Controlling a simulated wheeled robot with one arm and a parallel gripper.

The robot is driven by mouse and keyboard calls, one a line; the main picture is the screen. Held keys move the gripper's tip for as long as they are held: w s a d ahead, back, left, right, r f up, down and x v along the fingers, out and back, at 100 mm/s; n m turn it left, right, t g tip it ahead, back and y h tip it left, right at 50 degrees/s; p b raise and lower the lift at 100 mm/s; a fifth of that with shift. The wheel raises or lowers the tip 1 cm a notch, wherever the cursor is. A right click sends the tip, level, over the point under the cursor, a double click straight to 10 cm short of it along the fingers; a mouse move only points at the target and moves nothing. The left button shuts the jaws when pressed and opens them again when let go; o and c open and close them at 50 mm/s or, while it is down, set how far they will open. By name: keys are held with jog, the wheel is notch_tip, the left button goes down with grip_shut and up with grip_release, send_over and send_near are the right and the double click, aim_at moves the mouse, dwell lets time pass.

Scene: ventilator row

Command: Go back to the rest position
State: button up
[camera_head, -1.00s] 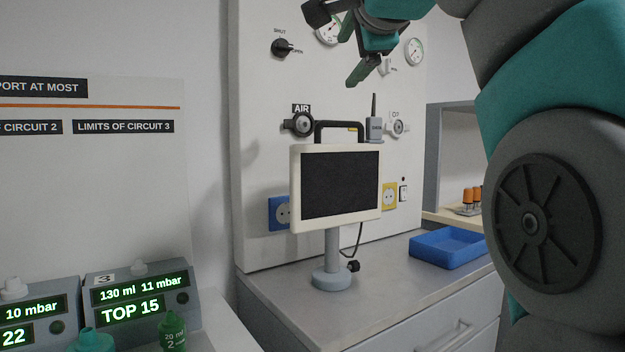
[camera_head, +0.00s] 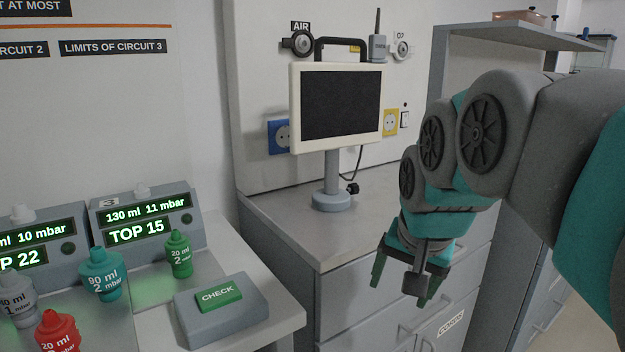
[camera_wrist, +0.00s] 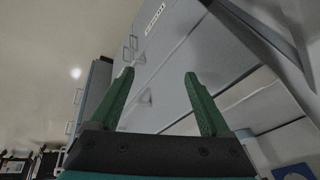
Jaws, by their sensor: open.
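My gripper (camera_head: 402,288) hangs at the right in the head view, in front of the grey drawer cabinet (camera_head: 375,268). Its two green fingers point down and stand apart, with nothing between them. In the wrist view my gripper (camera_wrist: 158,85) also shows open and empty. Grey cabinet fronts (camera_wrist: 185,50) lie beyond its fingers. It touches nothing that I can see.
A monitor (camera_head: 338,105) on a stand is on the cabinet top. At the lower left are a CHECK button box (camera_head: 235,322), labelled coloured bottles, such as a green one (camera_head: 179,256), and lit displays (camera_head: 145,215). Floor shows at the far right.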

jog(key=s+d+f+n+g, duration=0.1)
jog(key=s+f+n+g, duration=0.4)
jog(key=s+f, duration=1.3)
jog(key=s+g, duration=0.1)
jog(key=s, duration=0.3)
jog(key=shift+d+f, duration=0.35)
